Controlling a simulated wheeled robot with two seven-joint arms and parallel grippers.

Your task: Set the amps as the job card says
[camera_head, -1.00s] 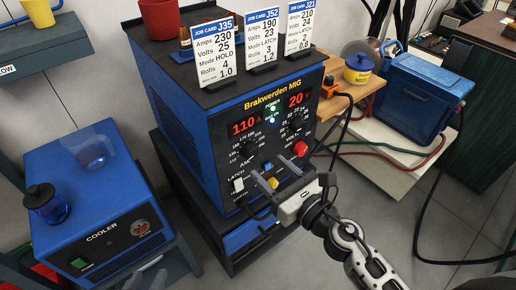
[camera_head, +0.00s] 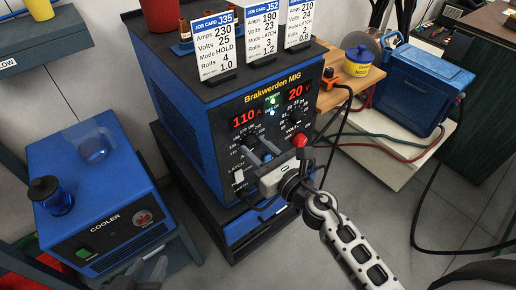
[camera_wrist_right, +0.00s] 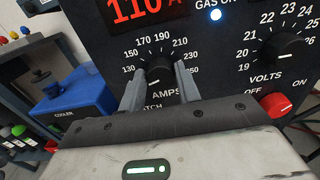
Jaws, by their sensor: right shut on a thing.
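The Brakwerden MIG welder (camera_head: 175,105) shows 110 A and 20 V in red. Its amps knob (camera_wrist_right: 159,74) sits in a dial marked 130 to 250, its white mark pointing to the lower left. My right gripper (camera_head: 260,153) is shut on this knob, one finger on each side in the wrist view. Job cards stand on the welder: J35 (camera_head: 217,45) reads 230 amps, J52 (camera_head: 263,32) 190 and J21 (camera_head: 300,24) 210. My left gripper (camera_head: 148,272) is partly visible at the bottom left; its jaws are unclear.
The volts knob (camera_wrist_right: 284,48) and red off/on knob (camera_wrist_right: 283,105) lie right of my right gripper. Hoses and cables cross the right side.

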